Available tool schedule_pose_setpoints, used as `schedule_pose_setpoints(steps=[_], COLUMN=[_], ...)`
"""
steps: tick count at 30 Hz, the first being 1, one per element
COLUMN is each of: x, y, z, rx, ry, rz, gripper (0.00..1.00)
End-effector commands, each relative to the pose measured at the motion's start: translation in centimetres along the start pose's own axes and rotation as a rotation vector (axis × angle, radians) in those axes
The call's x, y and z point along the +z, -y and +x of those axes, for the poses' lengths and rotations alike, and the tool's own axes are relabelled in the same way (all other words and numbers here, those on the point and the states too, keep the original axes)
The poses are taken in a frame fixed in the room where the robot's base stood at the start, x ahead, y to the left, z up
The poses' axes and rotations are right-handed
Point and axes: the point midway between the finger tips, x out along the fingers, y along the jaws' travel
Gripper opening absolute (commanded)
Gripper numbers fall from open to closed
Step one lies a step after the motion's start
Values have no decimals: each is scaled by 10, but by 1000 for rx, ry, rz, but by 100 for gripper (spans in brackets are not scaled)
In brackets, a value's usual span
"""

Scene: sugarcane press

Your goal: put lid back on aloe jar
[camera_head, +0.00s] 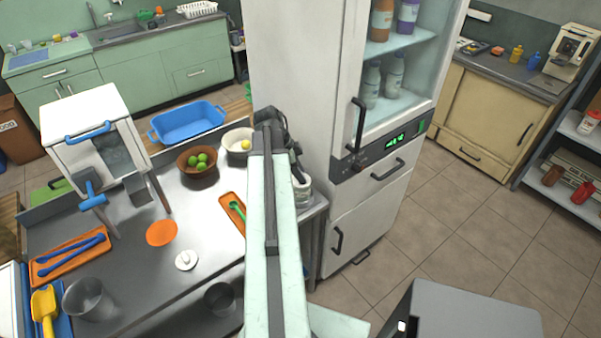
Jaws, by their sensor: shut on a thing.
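A pale jar (303,192) with a dark-marked label stands at the right edge of the steel table, beside the fridge. My arm covers its left side, and I cannot read the label. My gripper (297,165) is a dark shape at the end of my arm, pointing down right above or at the jar's top. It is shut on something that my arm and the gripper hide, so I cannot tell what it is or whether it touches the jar. A small white disc with a knob (186,260), like a lid, lies flat on the front of the table.
A brown bowl of green fruit (197,166), a cream pot (238,143), an orange tray (233,210) and a blue tub (187,121) are left of my arm. The white press (95,130) stands at left. The tall fridge (300,75) closes off the right side.

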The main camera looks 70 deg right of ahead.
Motion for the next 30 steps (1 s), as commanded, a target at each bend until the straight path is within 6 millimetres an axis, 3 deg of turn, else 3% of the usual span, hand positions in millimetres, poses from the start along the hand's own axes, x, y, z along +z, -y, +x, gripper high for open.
schedule_pose_setpoints(steps=[10, 11, 13, 20, 23, 30], x=[0, 0, 0, 0, 0, 0], y=[0, 0, 0, 0, 0, 0], z=[0, 0, 0, 0, 0, 0], rx=[0, 0, 0, 0, 0, 0], ry=[0, 0, 0, 0, 0, 0], rz=[0, 0, 0, 0, 0, 0], gripper=[0, 42, 62, 62, 84, 84])
